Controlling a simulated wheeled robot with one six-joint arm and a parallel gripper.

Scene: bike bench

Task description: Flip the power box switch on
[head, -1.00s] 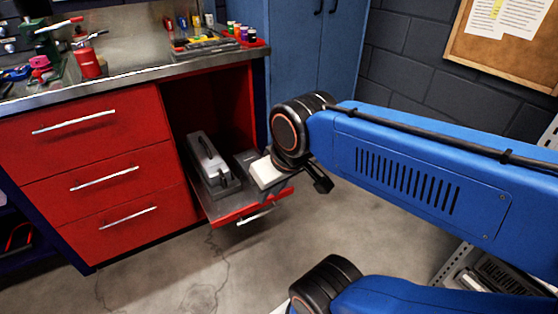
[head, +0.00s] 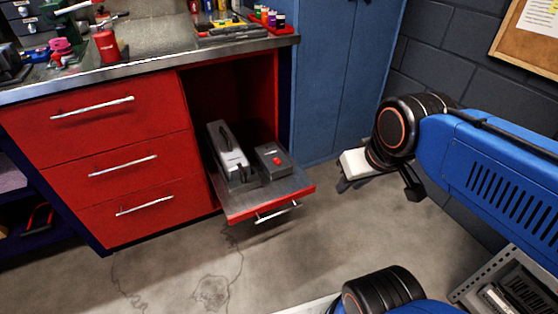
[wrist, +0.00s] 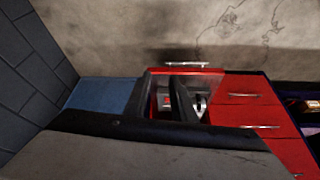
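A small dark grey box with a red button or switch (head: 277,160), which looks like the power box, sits on the right of the pulled-out shelf. Its red part also shows in the wrist view (wrist: 167,101). Whether the switch is on or off cannot be made out. My gripper (head: 347,184) hangs in the air to the right of the box, over the floor in the head view, clear of it.
A silver case with a black handle (head: 228,152) stands left of the box on the pull-out shelf (head: 262,205). Red drawers (head: 120,140) are to the left, with the workbench top (head: 165,55) above. A blue cabinet (head: 335,80) stands behind. The floor in front is clear.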

